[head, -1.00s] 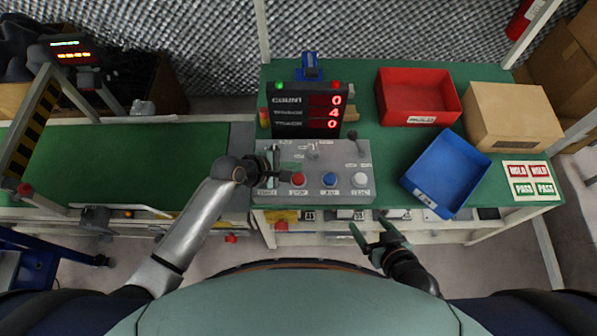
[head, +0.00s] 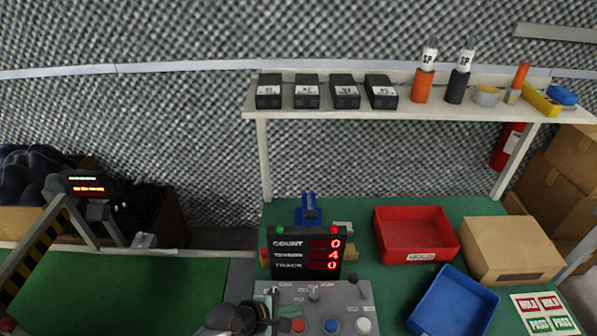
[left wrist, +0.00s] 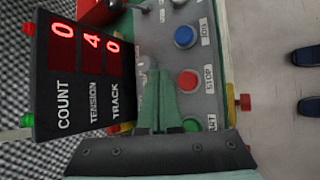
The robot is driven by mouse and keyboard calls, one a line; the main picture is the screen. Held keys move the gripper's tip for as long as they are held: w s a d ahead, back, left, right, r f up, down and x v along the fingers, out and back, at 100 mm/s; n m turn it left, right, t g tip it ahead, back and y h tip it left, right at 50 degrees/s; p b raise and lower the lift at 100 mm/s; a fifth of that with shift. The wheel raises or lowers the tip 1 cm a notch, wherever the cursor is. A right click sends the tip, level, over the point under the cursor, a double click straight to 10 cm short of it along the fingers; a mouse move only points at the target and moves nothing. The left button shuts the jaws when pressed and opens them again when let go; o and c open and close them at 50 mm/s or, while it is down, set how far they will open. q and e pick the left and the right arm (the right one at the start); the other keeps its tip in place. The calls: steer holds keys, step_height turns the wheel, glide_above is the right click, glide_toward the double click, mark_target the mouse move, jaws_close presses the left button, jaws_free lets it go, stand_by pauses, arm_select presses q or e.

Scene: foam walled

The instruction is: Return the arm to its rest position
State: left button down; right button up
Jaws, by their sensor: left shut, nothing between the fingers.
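My left gripper (head: 272,306) is at the bottom edge of the head view, over the left part of the grey control panel (head: 300,292). In the left wrist view its green fingers (left wrist: 158,75) are together with nothing between them. They are above the panel, beside the red stop button (left wrist: 187,81) and the green start button (left wrist: 191,125); whether they touch the panel is unclear. Most of my left arm is below the head view's edge. My right gripper is not in view.
The display (head: 305,252) reading 0, 4, 0 stands behind the panel. A red bin (head: 415,232), blue bin (head: 455,300) and cardboard box (head: 512,248) are to the right. A shelf (head: 300,112) spans above. The green belt (head: 130,285) at left is clear.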

arm_select(q)
steer(key=s+a+f+m+t+y, duration=0.1)
steer(key=s+a+m+t+y, duration=0.3)
steer(key=s+a+m, duration=1)
steer(key=a+m+y, duration=0.1)
steer(key=m, duration=0.3)
steer(key=shift+s+a+f, duration=0.3)
steer(key=shift+s+f, duration=0.1)
